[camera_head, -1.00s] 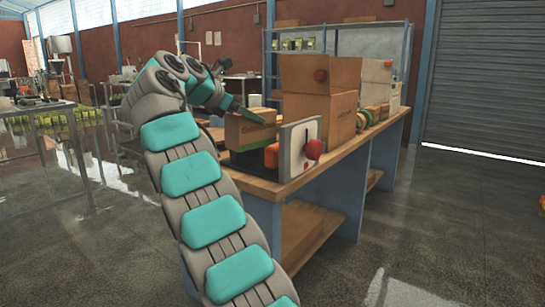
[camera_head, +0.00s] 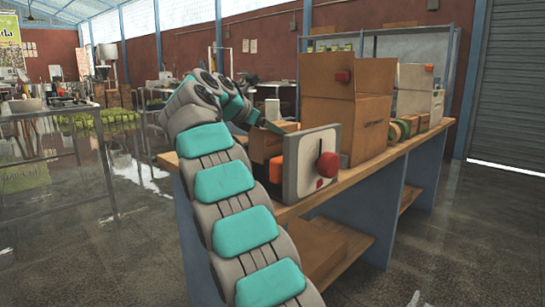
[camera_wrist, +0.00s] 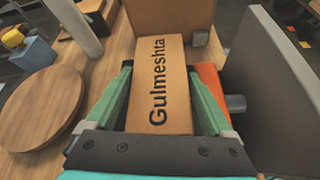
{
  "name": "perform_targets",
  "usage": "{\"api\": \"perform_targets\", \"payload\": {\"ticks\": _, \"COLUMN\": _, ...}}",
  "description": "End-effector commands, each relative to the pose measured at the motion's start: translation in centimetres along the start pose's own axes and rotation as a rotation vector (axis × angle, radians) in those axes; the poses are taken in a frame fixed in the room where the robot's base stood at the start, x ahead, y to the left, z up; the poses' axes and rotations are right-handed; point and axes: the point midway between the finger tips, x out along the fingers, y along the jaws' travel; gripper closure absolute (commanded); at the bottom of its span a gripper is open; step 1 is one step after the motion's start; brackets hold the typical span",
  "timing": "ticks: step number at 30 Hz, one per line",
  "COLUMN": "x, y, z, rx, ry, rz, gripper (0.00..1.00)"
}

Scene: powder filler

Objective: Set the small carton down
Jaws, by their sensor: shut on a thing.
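The small carton (camera_wrist: 158,88) is brown, with "Gulmeshta" printed on its face. In the wrist view it lies between the two green fingers of my gripper (camera_wrist: 159,72), which is shut on it. In the head view the carton (camera_head: 264,146) is over the workbench's near end, partly hidden behind a grey-white panel with a red knob. My gripper (camera_head: 270,127) is at its top there. I cannot tell whether the carton's bottom touches anything.
The panel (camera_head: 312,165) and an orange part (camera_wrist: 211,84) stand close on the carton's right. A large carton (camera_head: 345,115) stands behind. A round wooden disc (camera_wrist: 42,103) lies left on the wooden bench top (camera_wrist: 118,48). More items line the bench (camera_head: 370,172) farther back.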

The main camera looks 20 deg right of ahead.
Motion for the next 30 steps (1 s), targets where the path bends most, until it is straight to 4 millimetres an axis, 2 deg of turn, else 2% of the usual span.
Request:
{"api": "perform_targets", "payload": {"ticks": 3, "x": 0.5, "y": -0.3, "z": -0.9, "rx": 0.000, "ry": -0.002, "rz": -0.002, "gripper": 1.00}}
{"api": "perform_targets", "payload": {"ticks": 11, "x": 0.9, "y": -0.5, "z": -1.7, "rx": 0.002, "ry": -0.003, "rz": 0.001, "gripper": 1.00}}
{"api": "perform_targets", "payload": {"ticks": 18, "x": 2.0, "y": -1.1, "z": -3.9, "rx": 0.000, "ry": -0.002, "rz": -0.001, "gripper": 1.00}}
{"api": "perform_targets", "payload": {"ticks": 29, "x": 2.1, "y": -1.1, "z": -4.1, "rx": 0.001, "ry": -0.002, "rz": 0.000, "gripper": 1.00}}
{"api": "perform_targets", "payload": {"ticks": 30, "x": 2.2, "y": -1.1, "z": -4.2, "rx": 0.001, "ry": -0.001, "rz": 0.000, "gripper": 0.12}}
